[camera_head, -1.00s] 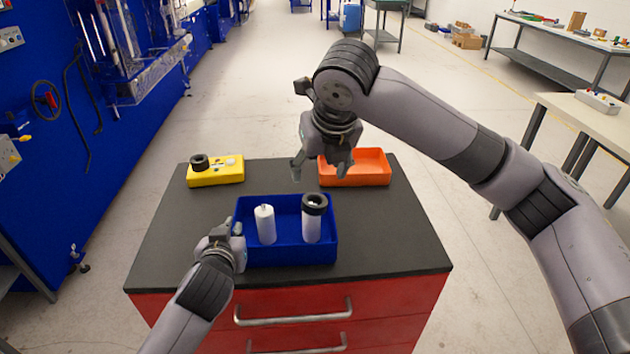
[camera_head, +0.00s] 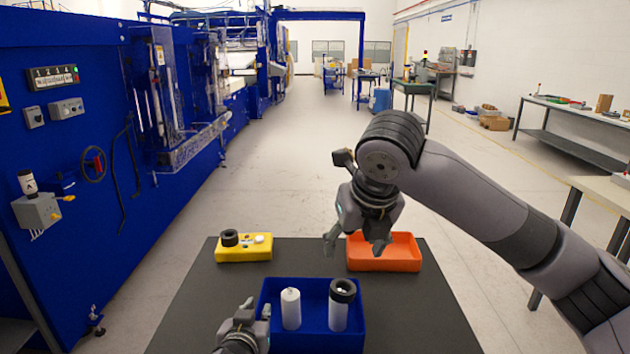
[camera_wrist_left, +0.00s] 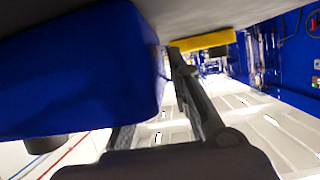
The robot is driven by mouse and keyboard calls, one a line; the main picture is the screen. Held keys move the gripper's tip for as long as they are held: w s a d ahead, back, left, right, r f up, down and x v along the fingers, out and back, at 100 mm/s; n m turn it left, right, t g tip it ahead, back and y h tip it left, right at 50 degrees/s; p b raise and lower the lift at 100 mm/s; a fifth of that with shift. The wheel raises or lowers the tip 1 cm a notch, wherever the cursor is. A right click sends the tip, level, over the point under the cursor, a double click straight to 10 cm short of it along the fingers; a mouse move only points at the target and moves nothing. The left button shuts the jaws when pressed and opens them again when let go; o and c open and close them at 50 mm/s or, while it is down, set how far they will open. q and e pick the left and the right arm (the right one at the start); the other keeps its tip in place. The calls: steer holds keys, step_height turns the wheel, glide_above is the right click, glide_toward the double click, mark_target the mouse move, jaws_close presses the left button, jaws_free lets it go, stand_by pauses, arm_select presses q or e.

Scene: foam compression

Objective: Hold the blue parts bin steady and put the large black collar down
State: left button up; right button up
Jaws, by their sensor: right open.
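The blue parts bin (camera_head: 318,342) stands on the dark cabinet top and fills the left of the left wrist view (camera_wrist_left: 80,70). The large black collar (camera_head: 343,288) sits around the top of the right white post (camera_head: 338,317) in the bin. A plain white post (camera_head: 291,309) stands upright to its left. My left gripper (camera_head: 256,318) is at the bin's left wall; one finger is partly hidden behind the bin in the wrist view, so its grip is unclear. My right gripper (camera_head: 354,246) is open and empty, above and behind the bin, in front of the orange tray.
An orange tray (camera_head: 408,265) lies at the back right of the cabinet top (camera_head: 215,300). A yellow block (camera_head: 230,254) with a small black ring (camera_head: 229,238) and white pieces lies at the back left. Bare top lies between the yellow block and the blue bin.

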arm_select(q)
steer(key=shift+o, duration=0.8)
